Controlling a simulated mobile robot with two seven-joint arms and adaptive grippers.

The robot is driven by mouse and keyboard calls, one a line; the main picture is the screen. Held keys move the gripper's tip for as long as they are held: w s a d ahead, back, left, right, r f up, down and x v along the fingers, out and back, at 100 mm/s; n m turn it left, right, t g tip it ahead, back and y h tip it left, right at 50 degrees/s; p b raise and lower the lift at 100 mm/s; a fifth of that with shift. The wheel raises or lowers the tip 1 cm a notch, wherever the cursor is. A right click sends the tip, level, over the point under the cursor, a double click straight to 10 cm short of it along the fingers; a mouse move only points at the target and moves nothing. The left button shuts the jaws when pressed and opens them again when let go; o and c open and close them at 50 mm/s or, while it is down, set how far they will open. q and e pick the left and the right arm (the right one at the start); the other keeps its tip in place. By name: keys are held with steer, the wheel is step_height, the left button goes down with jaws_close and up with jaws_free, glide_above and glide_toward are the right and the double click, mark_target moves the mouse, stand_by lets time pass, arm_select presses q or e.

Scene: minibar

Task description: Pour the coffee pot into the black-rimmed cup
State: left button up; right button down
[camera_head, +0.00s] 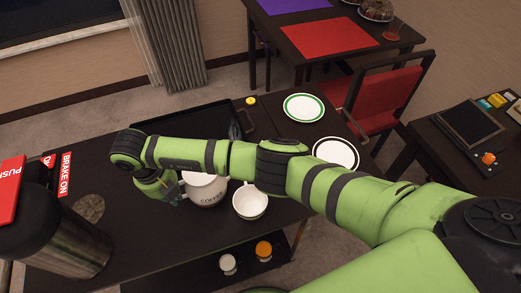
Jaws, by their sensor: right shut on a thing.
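The white coffee pot (207,191), with dark lettering on its side, is at the middle of the dark cart, partly hidden behind my right arm. My right gripper (172,189) is at the pot's left side, shut on it; the fingers are small and partly hidden. The pot looks about upright. A white cup (250,205) with a dark rim stands just right of the pot, with its opening up; my forearm passes close above it and hides part of its surroundings. My left gripper is not in view.
A large dark flask (62,240) stands at the left. A black tray (197,123) lies behind my arm. A green-rimmed plate (303,107) and a black-rimmed plate (336,153) lie at the right. Small white (228,264) and orange (263,250) items sit on a lower shelf.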

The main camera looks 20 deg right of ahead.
steer(key=shift+s+d+r, duration=0.1)
steer(key=shift+r, duration=0.05)
stand_by(0.3)
steer(key=r+p, duration=0.1)
steer(key=y+p, duration=0.1)
steer(key=p, duration=0.1)
steer(key=shift+d+r, duration=0.35)
steer(key=shift+r, duration=0.05)
steer(key=shift+d+r+y+p, duration=0.3)
steer(key=shift+r+y+p, duration=0.2)
steer(key=shift+p, duration=0.1)
steer(key=r, duration=0.1)
steer(key=d+r+y+p, duration=0.1)
steer(key=r+y+p, duration=0.1)
steer(key=shift+d, duration=0.3)
steer(key=shift+r+p, duration=0.2)
steer(key=shift+p, duration=0.2)
